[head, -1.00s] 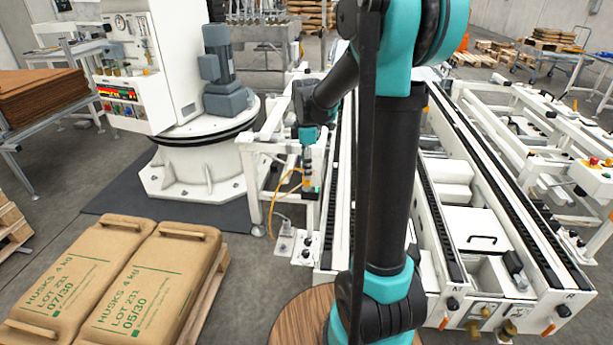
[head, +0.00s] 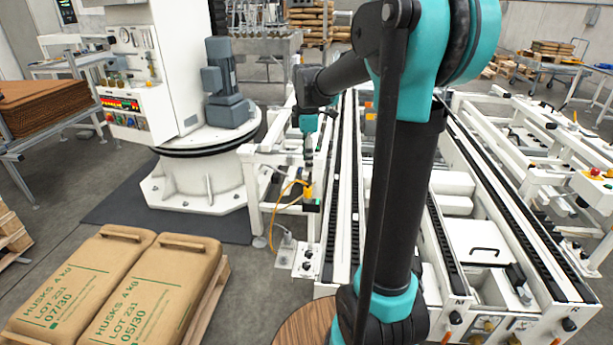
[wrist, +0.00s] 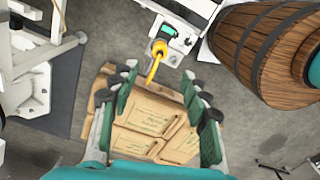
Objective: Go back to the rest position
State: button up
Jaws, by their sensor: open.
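My gripper (wrist: 160,73) is open in the wrist view, its two green-padded fingers apart with nothing held between them. Beyond and below the fingers lie brown paper husk sacks (wrist: 150,113), well clear of them. In the head view my arm bends over from the upper right, and its hand end hangs in front of the conveyor's left side. The fingers are too small there to tell apart. Two sacks (head: 150,305) with green print lie side by side at lower left in the head view, on a wooden pallet (head: 208,312).
A white roller conveyor frame (head: 345,225) runs away from me beside my arm. A white machine with a grey motor (head: 228,98) stands at left. A yellow cable (head: 284,205) loops near the conveyor's left side. Stacked brown sheets (head: 40,100) lie at far left.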

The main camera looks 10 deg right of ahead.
jog(key=s+d+f+m+t, duration=0.2)
jog(key=s+f+m, duration=0.5)
jog(key=s, duration=0.4)
jog(key=s+d+f+m+t, duration=0.2)
jog(key=s+f+m, duration=0.6)
jog(key=s+m, duration=0.2)
jog(key=shift+s, duration=0.45)
